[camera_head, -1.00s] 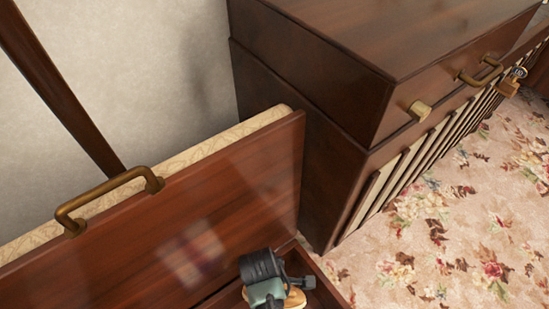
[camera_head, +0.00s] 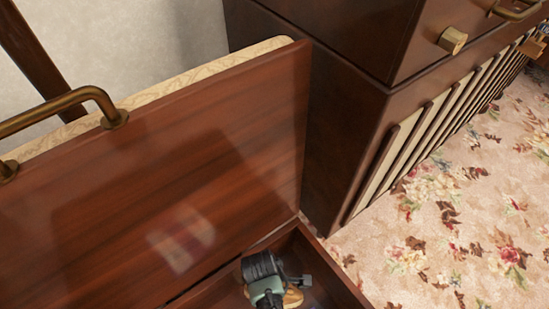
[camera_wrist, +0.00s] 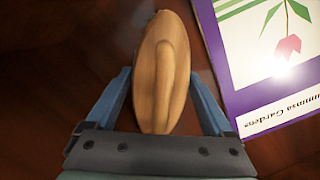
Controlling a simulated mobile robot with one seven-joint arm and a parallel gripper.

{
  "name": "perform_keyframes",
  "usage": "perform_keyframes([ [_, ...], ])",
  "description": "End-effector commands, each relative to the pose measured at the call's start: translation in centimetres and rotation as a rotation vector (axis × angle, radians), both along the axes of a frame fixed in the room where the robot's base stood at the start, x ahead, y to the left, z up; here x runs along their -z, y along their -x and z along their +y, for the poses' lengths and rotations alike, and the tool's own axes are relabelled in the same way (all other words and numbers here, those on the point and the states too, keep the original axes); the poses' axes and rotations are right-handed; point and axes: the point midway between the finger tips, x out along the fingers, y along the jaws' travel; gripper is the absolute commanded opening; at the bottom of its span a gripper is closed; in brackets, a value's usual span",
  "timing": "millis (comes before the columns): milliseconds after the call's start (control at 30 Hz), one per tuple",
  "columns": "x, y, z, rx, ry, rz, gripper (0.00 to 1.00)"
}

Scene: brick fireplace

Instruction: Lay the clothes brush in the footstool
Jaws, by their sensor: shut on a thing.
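The footstool (camera_head: 225,140) stands with its hinged lid raised, showing the dark wooden underside, a brass handle and a cream padded edge. Its open box (camera_head: 330,262) shows at the bottom of the head view, cut off by the frame. My gripper (camera_wrist: 161,100) is over the box and shut on the clothes brush (camera_wrist: 163,60). The brush is an oval, light wooden piece with a raised ridge, between the two blue fingers. A little of the brush (camera_head: 292,298) shows below my gripper in the head view. Whether it touches the box floor I cannot tell.
A purple-edged booklet with a tulip (camera_wrist: 270,60) lies flat on dark wood right of the brush. A dark wooden cabinet (camera_head: 350,110) with brass handles stands just right of the footstool. The floral carpet (camera_head: 460,220) in front of it is clear.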

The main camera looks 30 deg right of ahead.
Motion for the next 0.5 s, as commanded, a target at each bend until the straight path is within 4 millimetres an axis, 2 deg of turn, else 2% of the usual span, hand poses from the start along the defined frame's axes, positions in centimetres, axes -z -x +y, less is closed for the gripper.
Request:
perform_keyframes([
  [300,0.17,-0.08,-0.03,0.000,0.001,-0.002,0.24],
  [333,0.15,-0.07,-0.03,0.000,0.001,-0.002,0.90],
  [400,0.11,-0.06,-0.02,0.000,0.001,-0.002,1.00],
  [500,0.11,-0.05,-0.03,0.000,0.001,-0.002,1.00],
])
